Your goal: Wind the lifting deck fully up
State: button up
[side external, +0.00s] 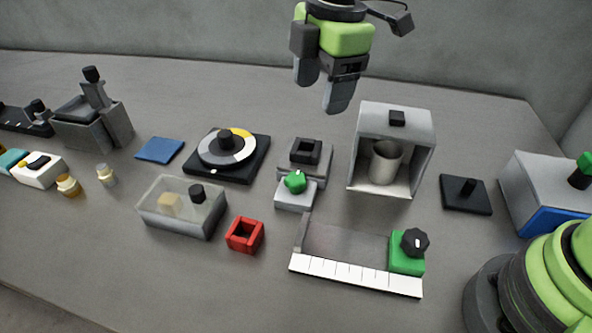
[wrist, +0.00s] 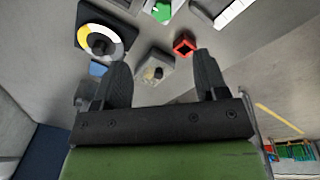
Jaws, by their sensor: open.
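A small grey stepped unit, which looks like the lifting deck (side external: 318,172), stands mid-table with a black square frame (side external: 305,151) on top. A green knob (side external: 294,182) with a pale mark sits on its lower front block. The deck's height is hard to judge. The green knob also shows at the top edge of the wrist view (wrist: 161,10), where the deck is mostly cut off. My gripper (side external: 320,96) is open and empty, high above the table behind the deck. Its two dark fingers show spread apart in the wrist view (wrist: 162,60).
A grey open-fronted box (side external: 425,150) holding a cup (side external: 385,162) stands right of the deck. A dial on a black base (side external: 227,155) is left. A clear lidded box (side external: 180,212), a red square frame (side external: 245,235) and a slide with green end block (side external: 407,256) lie in front.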

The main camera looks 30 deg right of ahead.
aim_at(296, 178)
jog(key=a+f+n, duration=0.1)
jog(key=f, duration=0.4)
jog(key=w+a+f+n, duration=0.1)
jog(key=f+n, duration=0.1)
jog(key=f, duration=0.4)
jog(key=a+f+n+g, duration=0.1)
jog(key=f, duration=0.5)
jog(key=shift+w+n+h, duration=0.35)
jog(key=shift+n+h, duration=0.05)
